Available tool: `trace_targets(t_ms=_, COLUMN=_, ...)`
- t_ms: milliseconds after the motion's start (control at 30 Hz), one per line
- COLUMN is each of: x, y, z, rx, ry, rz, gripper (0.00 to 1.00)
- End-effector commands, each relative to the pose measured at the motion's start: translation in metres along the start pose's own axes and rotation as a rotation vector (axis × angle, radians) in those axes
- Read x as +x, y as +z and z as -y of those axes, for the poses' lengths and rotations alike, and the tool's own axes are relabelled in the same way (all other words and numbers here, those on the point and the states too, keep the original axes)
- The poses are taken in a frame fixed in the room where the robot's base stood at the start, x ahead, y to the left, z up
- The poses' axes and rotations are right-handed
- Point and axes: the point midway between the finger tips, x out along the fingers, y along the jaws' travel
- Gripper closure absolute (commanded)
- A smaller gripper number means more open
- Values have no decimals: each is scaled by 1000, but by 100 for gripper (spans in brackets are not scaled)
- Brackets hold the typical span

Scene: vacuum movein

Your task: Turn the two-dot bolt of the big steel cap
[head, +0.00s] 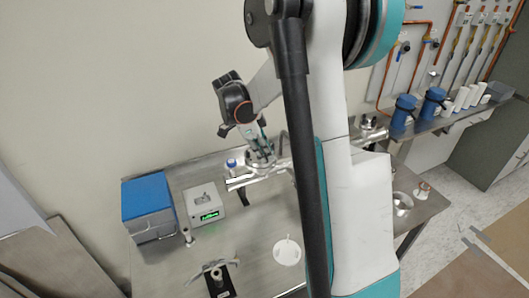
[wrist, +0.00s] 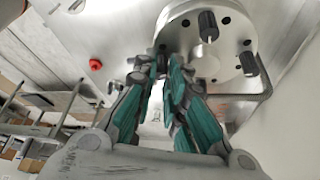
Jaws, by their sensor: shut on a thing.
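The big steel cap (wrist: 185,22) is a round plate at the top of the wrist view, with small holes in its face. Two black bolts show clear of my fingers, one near its middle top (wrist: 208,26) and one at its right edge (wrist: 248,63). My gripper (wrist: 170,65) has its teal fingers close together at the cap's lower left edge, shut on a bolt mostly hidden between the fingertips. I cannot make out dot marks on any bolt. In the head view my gripper (head: 262,150) reaches down onto the steel assembly (head: 258,166) on the bench.
A white round dish (head: 287,252) and a dark-based stand (head: 218,280) are nearer. Blue-topped vessels (head: 403,112) stand at the back right.

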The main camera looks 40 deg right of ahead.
Motion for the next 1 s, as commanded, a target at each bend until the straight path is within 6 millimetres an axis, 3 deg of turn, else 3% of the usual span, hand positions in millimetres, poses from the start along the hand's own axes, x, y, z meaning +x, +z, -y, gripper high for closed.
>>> trace_targets(t_ms=667, x=0, y=1, z=1, rx=54, ry=23, rz=2, gripper=100)
trace_targets(t_ms=700, x=0, y=1, z=1, rx=54, ry=23, rz=2, gripper=81)
trace_targets(t_ms=1000, x=0, y=0, z=0, rx=54, ry=23, rz=1, gripper=80)
